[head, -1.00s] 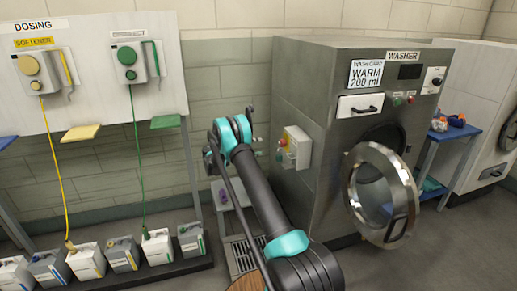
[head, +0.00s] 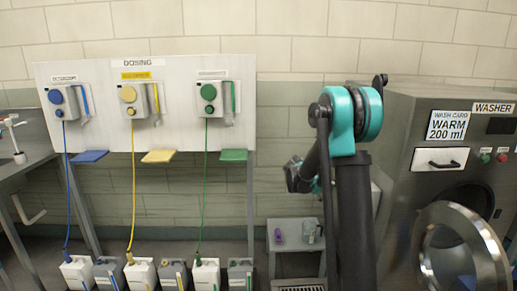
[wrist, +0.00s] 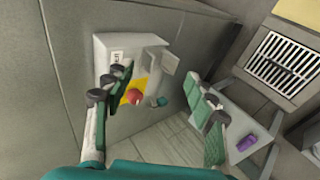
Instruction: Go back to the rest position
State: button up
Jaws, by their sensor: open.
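My gripper (wrist: 160,108) is open and empty in the wrist view, its two fingers spread wide apart. Between and beyond the fingers is a light grey control box (wrist: 128,55) with a red button (wrist: 133,97) on a yellow patch, fixed to the washer's side. I cannot tell the exact gap to it. In the head view my arm is bent, its elbow high at right of centre. My gripper (head: 296,176) shows small at the elbow's left, partly hidden by my arm.
The washer (head: 398,140) stands at right with its round door (head: 470,235) open. The dosing board (head: 180,100) and several canisters (head: 142,272) are at left.

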jog(key=s+a+f+y, duration=0.2)
jog(key=s+a+y, duration=0.1)
jog(key=s, duration=0.8)
jog(key=s+a+f+m+t+y, duration=0.1)
jog(key=s+a+f+y, duration=0.1)
jog(key=s+a, duration=0.4)
jog(key=s+a+f+t+y, duration=0.1)
jog(key=s+a+y, duration=0.3)
jog(key=s, duration=1.3)
jog(key=shift+a+f+m+y, duration=0.2)
jog(key=shift+f+m+y, duration=0.1)
jog(key=shift+f+y, duration=0.1)
